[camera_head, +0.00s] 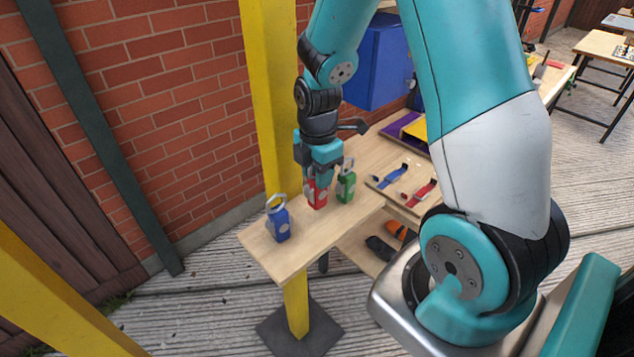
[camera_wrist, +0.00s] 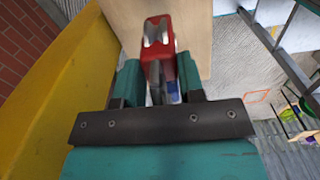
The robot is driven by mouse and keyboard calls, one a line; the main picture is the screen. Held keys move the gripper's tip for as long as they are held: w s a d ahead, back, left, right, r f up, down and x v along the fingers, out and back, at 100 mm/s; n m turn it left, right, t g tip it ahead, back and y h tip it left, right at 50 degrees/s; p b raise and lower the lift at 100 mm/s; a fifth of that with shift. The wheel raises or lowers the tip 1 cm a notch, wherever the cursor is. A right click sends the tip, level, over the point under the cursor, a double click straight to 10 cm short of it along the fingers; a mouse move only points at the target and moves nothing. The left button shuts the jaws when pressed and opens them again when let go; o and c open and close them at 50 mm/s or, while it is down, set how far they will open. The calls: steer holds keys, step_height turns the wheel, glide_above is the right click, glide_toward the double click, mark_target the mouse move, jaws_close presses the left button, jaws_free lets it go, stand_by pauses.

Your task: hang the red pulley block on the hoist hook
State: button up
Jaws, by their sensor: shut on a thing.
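The red pulley block (camera_head: 317,192) stands on the wooden shelf, between a blue block and a green block. My gripper (camera_head: 317,172) points down over it and is shut on its upper part. In the wrist view the red block (camera_wrist: 158,42) sits between the two teal fingers (camera_wrist: 158,88), with a pale metal part showing at its top. I cannot tell whether the block touches the shelf or is slightly above it. The hoist hook is not visible in either view.
The blue pulley block (camera_head: 278,222) is to the left and the green pulley block (camera_head: 346,186) close to the right. A yellow post (camera_head: 268,90) rises behind the wooden shelf (camera_head: 262,250). Blue and red strapped items (camera_head: 391,178) lie further right. A blue cabinet (camera_head: 380,62) hangs behind.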

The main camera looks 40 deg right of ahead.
steer(key=shift+f+p, duration=0.4)
steer(key=shift+f, duration=1.2)
steer(key=shift+f, duration=0.25)
steer(key=o, duration=1.1)
